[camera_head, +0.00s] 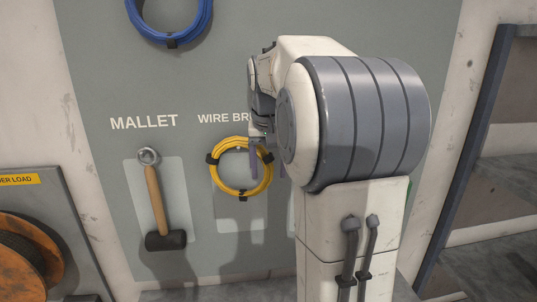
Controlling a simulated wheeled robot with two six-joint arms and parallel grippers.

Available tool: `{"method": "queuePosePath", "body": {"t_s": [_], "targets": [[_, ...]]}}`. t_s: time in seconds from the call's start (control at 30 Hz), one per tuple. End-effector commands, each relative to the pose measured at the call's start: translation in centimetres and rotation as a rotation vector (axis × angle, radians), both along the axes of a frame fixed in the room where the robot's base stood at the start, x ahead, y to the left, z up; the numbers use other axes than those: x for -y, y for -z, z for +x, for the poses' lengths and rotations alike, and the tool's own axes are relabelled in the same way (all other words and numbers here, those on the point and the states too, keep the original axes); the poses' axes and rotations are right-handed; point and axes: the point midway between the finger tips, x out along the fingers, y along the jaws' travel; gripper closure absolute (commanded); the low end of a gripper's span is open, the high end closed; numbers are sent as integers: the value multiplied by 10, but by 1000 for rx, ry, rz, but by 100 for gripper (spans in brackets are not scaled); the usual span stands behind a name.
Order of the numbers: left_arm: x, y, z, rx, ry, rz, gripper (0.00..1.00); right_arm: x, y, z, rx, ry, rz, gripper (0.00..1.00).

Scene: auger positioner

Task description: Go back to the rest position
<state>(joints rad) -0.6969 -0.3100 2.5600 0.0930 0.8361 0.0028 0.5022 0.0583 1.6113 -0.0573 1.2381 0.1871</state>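My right arm fills the middle right, and its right gripper (267,163) points down in front of the tool board. Its two fingers show apart, in front of the right side of a yellow cable coil (223,184). A gap shows around the coil's strand between them. I cannot tell whether a finger touches the coil. Part of the gripper is hidden behind my arm's large grey joint. My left gripper is not in view.
A mallet (155,197) hangs head down on the grey board (95,75), left of the coil. A blue coil (172,36) hangs above. An orange cable drum (22,260) stands at lower left. A dark metal rack (470,150) stands at right.

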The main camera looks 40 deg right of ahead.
Motion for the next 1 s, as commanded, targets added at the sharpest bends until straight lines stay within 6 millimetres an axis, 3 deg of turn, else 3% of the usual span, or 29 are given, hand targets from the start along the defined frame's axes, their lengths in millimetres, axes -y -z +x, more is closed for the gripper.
{"method": "queuePosePath", "body": {"t_s": [0.3, 0.5, 0.83, 0.93, 1.0], "targets": [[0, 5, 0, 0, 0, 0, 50, -10, -62, -10, 8, -2, -3, 32], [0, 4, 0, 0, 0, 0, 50, -14, -86, -15, 6, -1, -2, 32], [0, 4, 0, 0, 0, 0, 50, -19, -88, -15, 2, -11, 1, 32], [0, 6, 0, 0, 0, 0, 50, -37, -76, -9, -5, -69, 9, 32], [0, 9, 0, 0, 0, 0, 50, -64, -59, -3, -13, -148, 18, 32]]}}
